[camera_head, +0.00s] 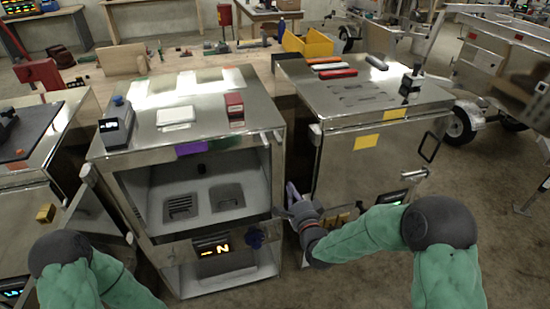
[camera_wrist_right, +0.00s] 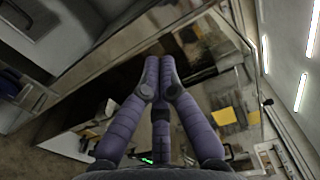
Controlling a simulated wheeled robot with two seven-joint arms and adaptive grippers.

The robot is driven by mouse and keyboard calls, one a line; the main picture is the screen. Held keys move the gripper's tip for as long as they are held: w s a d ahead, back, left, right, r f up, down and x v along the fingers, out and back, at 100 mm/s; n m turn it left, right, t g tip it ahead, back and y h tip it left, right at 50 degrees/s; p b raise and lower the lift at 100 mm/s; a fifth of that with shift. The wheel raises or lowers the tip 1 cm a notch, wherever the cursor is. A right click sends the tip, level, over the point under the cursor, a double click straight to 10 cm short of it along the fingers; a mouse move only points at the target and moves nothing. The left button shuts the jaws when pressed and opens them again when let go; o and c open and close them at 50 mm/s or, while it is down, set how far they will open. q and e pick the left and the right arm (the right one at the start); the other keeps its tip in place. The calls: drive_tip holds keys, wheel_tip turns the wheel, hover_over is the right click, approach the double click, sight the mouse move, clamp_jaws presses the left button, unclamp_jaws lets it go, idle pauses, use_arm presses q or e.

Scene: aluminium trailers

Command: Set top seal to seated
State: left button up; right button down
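No part is plainly marked as the top seal, and I cannot tell which one it is. An open-fronted metal cabinet (camera_head: 140,160) stands in the middle, with a pale inner tray and a lit display (camera_head: 215,246) below. A closed metal cabinet (camera_head: 345,185) stands to its right. My right gripper (camera_head: 292,192) is at the gap between the two cabinets, near the open one's right front edge. In the wrist view its purple fingers (camera_wrist_right: 160,62) meet at the tips, with nothing visible between them. My left gripper is out of view; only its arm shows at lower left.
A purple label (camera_head: 191,148) is on the open cabinet's upper front edge. A red block (camera_head: 234,105) and a small dark-screened box (camera_head: 115,127) stand on its top. The closed cabinet has a black handle (camera_head: 430,147).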

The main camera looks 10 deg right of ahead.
sight(277, 158)
drive_tip(key=w+b, duration=0.1)
drive_tip(key=w, duration=0.5)
drive_tip(key=w+b, duration=0.2)
drive_tip(key=w, duration=0.5)
drive_tip(key=shift+w+a, duration=0.2)
drive_tip(key=shift+w, duration=0.05)
drive_tip(key=shift+w+f+b, duration=0.15)
drive_tip(key=shift+w+b, duration=0.75)
drive_tip(key=shift+w, duration=0.1)
drive_tip(key=shift+r, duration=0.2)
